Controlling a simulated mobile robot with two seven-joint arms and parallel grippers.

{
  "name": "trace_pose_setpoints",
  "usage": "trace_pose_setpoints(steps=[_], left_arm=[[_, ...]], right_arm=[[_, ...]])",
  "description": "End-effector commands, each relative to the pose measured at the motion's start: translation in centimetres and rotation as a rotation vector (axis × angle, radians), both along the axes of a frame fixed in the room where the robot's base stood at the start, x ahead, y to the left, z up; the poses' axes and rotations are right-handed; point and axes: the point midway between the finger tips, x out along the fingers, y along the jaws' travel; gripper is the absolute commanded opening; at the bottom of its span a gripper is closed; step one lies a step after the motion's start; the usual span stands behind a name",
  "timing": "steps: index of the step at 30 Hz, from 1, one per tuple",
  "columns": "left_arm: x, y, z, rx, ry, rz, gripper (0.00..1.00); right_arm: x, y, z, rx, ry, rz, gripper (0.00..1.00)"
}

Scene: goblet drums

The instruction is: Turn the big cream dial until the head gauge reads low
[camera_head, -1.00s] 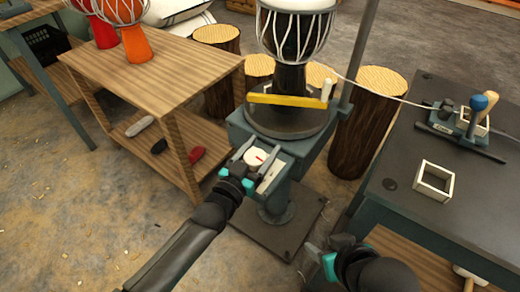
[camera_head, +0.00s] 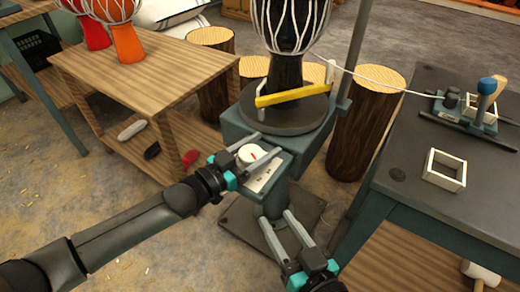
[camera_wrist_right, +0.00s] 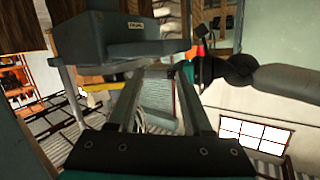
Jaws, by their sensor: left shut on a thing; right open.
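The big cream dial (camera_head: 247,154) with a red mark sits on the grey-green box of the drum stand (camera_head: 238,128). My left gripper (camera_head: 268,146) is shut on the dial, one finger on each side. A dark drum (camera_head: 288,30) with cream ropes stands on the round plate (camera_head: 310,115) above. A yellow bar (camera_head: 292,95) crosses in front of its foot, beside a small cream post (camera_head: 330,70). I cannot make out a gauge reading. My right gripper (camera_head: 276,213) is open and empty, low in front of the stand; its fingers also show in the right wrist view (camera_wrist_right: 158,72).
A wooden shelf table (camera_head: 150,65) with orange and red drums is at left. A dark bench (camera_head: 455,210) with a square cream frame (camera_head: 443,170) and a blue-knobbed device (camera_head: 487,88) is at right. Log stumps (camera_head: 365,120) stand behind the stand.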

Motion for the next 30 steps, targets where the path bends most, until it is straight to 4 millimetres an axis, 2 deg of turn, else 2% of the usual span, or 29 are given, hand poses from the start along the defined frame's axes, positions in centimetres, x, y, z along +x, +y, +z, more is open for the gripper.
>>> trace_pose_setpoints(steps=[11, 25, 26, 30], left_arm=[[-0.2, -0.1, -0.1, 0.001, 0.002, -0.050, 0.14], [-0.2, -0.2, -0.1, -0.001, 0.002, -0.056, 0.14], [-0.2, -0.2, -0.1, -0.001, 0.002, -0.056, 0.70], [-0.2, -0.2, 0.0, -0.001, 0.001, -0.056, 0.86]], right_arm=[[-0.7, 0.6, 0.9, 0.077, -0.115, -0.007, 0.50], [-0.8, 0.7, 1.1, 0.084, -0.127, -0.008, 0.50], [-0.8, 0.7, 1.1, 0.084, -0.127, -0.008, 0.50], [-0.8, 0.7, 1.1, 0.084, -0.127, -0.008, 0.50]])
